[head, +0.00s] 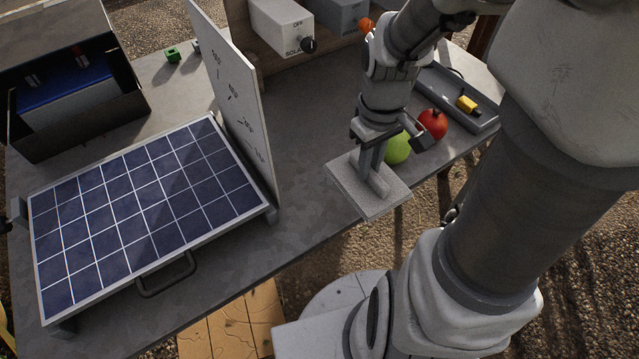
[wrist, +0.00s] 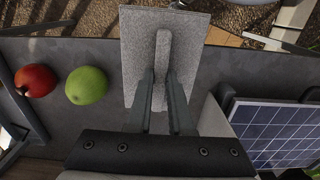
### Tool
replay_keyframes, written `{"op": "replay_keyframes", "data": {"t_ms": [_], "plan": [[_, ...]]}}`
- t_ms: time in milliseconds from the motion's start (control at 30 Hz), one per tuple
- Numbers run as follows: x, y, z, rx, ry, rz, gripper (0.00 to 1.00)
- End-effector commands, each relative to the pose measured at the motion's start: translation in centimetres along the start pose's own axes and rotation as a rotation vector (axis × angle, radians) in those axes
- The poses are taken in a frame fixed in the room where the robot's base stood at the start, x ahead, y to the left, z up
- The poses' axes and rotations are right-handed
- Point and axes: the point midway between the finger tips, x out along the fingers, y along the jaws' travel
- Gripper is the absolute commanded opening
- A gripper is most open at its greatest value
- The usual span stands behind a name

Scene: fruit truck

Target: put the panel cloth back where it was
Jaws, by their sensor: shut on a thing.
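The panel cloth is a flat grey pad (head: 349,193) with a raised ridge along its middle. My gripper (head: 372,174) is shut on that ridge from above, near the table's front edge. In the wrist view the pad (wrist: 190,28) lies beyond the fingertips, and the two fingers of my gripper (wrist: 161,82) are on either side of the ridge. I cannot tell whether the pad touches the table or hangs just above it.
A solar panel (head: 140,205) with an upright white angle board (head: 232,100) stands at left. A green apple (head: 398,148) and a red fruit (head: 433,123) sit just behind my gripper. A grey tray (head: 482,124) holds a yellow item at right. The grey table (head: 305,150) is clear between panel and gripper.

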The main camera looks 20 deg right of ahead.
Motion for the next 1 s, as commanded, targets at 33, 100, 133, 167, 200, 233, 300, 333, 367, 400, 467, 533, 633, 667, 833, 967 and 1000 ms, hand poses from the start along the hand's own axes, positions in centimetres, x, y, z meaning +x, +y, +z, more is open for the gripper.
{"op": "replay_keyframes", "data": {"t_ms": [33, 100, 133, 167, 200, 233, 300, 333, 367, 400, 467, 533, 633, 667, 833, 967, 1000], "plan": [[0.7, -0.1, 0.6, -0.007, 0.002, 0.0, 0.0], [0.8, -0.2, 1.0, -0.018, 0.004, -0.002, 0.0], [0.9, -0.2, 1.2, -0.022, 0.004, -0.003, 0.0], [1.0, -0.3, 1.2, -0.025, 0.004, -0.004, 0.0], [1.1, -0.4, 1.1, -0.028, 0.004, -0.005, 0.0], [1.3, -0.4, 0.9, -0.03, 0.003, -0.006, 0.0], [1.9, -0.7, 0.0, -0.034, 0.003, -0.006, 0.0], [2.2, -0.9, -0.5, -0.035, 0.003, -0.007, 0.0], [2.6, -1.1, -1.0, -0.034, 0.003, -0.008, 0.0], [3.1, -1.3, -1.9, -0.035, 0.002, -0.008, 0.0], [3.9, -1.7, -3.1, -0.036, 0.002, -0.008, 0.0], [4.8, -2.1, -4.5, -0.035, 0.002, -0.008, 0.0], [6.0, -2.7, -6.5, -0.034, 0.003, -0.008, 0.0], [6.3, -2.9, -7.0, -0.034, 0.003, -0.007, 0.0], [7.5, -3.5, -9.3, -0.032, 0.005, -0.006, 0.0], [7.9, -3.7, -9.8, -0.029, 0.005, -0.005, 0.0], [8.1, -3.7, -9.8, -0.029, 0.005, -0.005, 0.0]]}}
